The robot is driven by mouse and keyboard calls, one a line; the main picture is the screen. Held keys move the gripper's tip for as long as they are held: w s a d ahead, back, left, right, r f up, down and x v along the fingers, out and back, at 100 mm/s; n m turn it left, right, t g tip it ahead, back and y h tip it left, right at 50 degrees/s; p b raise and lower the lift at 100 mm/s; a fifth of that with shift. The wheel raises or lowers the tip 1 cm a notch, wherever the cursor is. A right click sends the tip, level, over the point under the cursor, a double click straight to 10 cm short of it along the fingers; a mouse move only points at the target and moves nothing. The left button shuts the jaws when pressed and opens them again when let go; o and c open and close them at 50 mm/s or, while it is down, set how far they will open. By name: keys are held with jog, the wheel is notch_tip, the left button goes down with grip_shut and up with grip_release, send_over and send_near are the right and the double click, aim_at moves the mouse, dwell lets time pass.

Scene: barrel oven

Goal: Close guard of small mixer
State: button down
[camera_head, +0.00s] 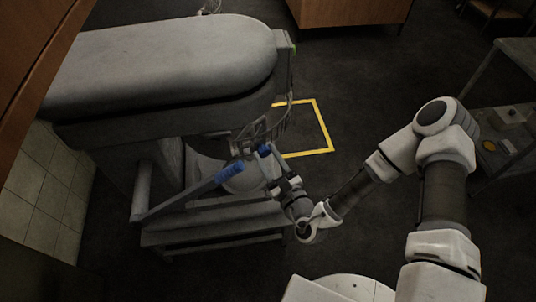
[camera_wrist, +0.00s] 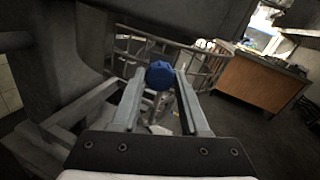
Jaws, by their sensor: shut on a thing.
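The small mixer (camera_head: 165,65) stands at left in the head view, with a long grey rounded top cover. Its wire guard (camera_head: 282,118) hangs below the head's right end, above the pale bowl (camera_head: 245,180). The guard also shows as curved grey bars in the wrist view (camera_wrist: 205,66). A blue knob (camera_wrist: 160,75) sits in front of the guard, between the fingertips of my gripper (camera_wrist: 157,82). My gripper (camera_head: 270,158) is shut on this knob, which also shows in the head view (camera_head: 264,150). The fingers hide part of the guard and bowl.
A grey lever with a blue grip (camera_head: 230,171) slants across the mixer's base, left of my gripper. A yellow floor outline (camera_head: 325,125) lies right of the mixer. A metal shelf (camera_head: 510,130) stands at far right. Dark floor between is clear.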

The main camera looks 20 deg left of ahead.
jog(key=shift+s+a+f, duration=0.1)
jog(key=shift+s+a, duration=0.05)
jog(key=shift+s, duration=0.15)
jog(key=shift+c, duration=2.3)
grip_release()
jog(key=shift+o, duration=0.2)
jog(key=shift+w, duration=0.1)
